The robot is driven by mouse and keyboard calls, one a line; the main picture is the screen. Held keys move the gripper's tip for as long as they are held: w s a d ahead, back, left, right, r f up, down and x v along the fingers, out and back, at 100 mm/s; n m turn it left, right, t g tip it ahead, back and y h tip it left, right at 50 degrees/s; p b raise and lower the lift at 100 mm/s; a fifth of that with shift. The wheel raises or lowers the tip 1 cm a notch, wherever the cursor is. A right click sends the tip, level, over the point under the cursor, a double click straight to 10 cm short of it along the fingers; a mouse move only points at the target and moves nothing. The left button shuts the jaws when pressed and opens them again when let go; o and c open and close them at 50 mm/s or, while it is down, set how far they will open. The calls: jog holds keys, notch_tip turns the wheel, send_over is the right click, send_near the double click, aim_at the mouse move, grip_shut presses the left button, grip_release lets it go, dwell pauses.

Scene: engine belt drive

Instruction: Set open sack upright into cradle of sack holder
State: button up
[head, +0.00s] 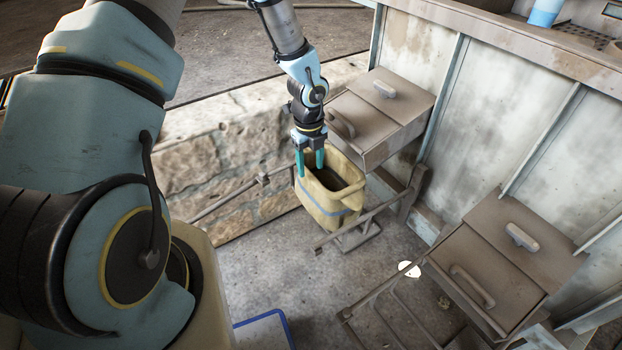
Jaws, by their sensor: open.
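The open sack (330,208) is tan with a pale blue band, and its dark open mouth faces up. It stands about upright between the rails of the sack holder (349,236), a grey-brown metal frame near the stone wall. Its foot is partly hidden, so I cannot tell how fully it rests in the cradle. My gripper (310,170) points down at the sack's far left rim. Its two teal fingers are open, one at the outer left side and one near the mouth. I cannot tell whether they touch the rim.
A lidded metal box (390,95) stands just behind the sack, close to my gripper. Another lidded box (510,255) and a second empty frame (395,305) are at the right. A stone wall (225,150) runs along the left. A white disc (409,269) lies on the floor.

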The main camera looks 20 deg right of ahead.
notch_tip(320, 180, up, 5)
jog(key=shift+a+r, duration=0.1)
jog(key=shift+w+a+r, duration=0.1)
jog(key=shift+a, duration=0.1)
jog(key=w+a+r+n, duration=0.1)
jog(key=a+r+n, duration=0.4)
jog(key=a+n, duration=0.2)
jog(key=w+a+r+n, duration=0.2)
jog(key=a+r+n, duration=0.2)
jog(key=a+n, duration=0.3)
jog(key=s+a+r+n, duration=0.3)
jog(key=a+r+n, duration=0.1)
jog(key=a+n, duration=0.3)
jog(key=s+a+r+n+t, duration=0.1)
jog(key=s+a+r+n, duration=0.3)
jog(key=a+n, duration=0.4)
jog(key=shift+a+r+n+t, duration=0.2)
jog(key=shift+r+n+t, duration=0.1)
jog(key=shift+n, duration=1.6)
